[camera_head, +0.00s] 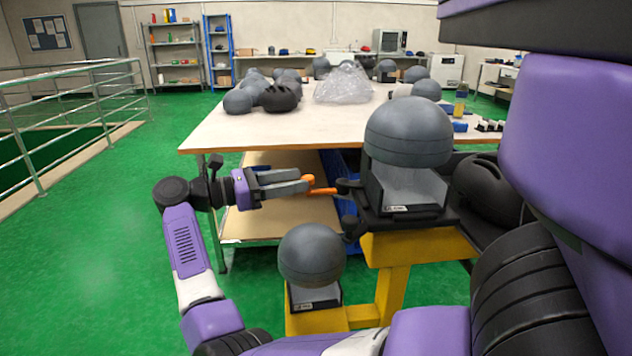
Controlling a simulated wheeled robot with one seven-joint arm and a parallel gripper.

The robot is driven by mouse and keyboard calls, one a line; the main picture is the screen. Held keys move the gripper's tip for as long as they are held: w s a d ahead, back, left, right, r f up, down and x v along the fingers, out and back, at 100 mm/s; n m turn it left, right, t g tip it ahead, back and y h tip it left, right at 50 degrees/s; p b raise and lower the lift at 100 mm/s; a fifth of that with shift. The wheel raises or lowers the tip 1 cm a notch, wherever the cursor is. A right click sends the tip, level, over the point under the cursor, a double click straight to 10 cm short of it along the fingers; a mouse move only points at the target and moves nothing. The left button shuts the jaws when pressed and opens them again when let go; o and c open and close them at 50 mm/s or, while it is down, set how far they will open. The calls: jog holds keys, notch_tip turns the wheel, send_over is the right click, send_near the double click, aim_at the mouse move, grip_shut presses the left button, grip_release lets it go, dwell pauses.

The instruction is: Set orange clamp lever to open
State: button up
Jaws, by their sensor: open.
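The orange clamp lever (322,191) sticks out to the left from the dark clamp fixture (352,187) at the side of the headform holder. Its orange end is at the tips of my gripper. My gripper (308,184) is open and reaches in from the left, its grey fingers pointing right toward the lever. A further orange part shows right at the fingertips. I cannot tell whether the fingers touch the lever. A grey headform (409,131) sits on top of the holder beside the clamp.
A second grey headform (312,255) stands lower on the yellow stand (390,290), below my gripper. A worktable (230,128) with several headforms and a clear plastic bag (343,84) stands behind. A metal railing (75,125) is at the left; green floor is open between.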

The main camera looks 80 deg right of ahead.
jog(key=x, duration=0.7)
jog(key=shift+c, duration=0.2)
grip_shut()
jog(key=shift+w, duration=0.1)
dwell(1.1)
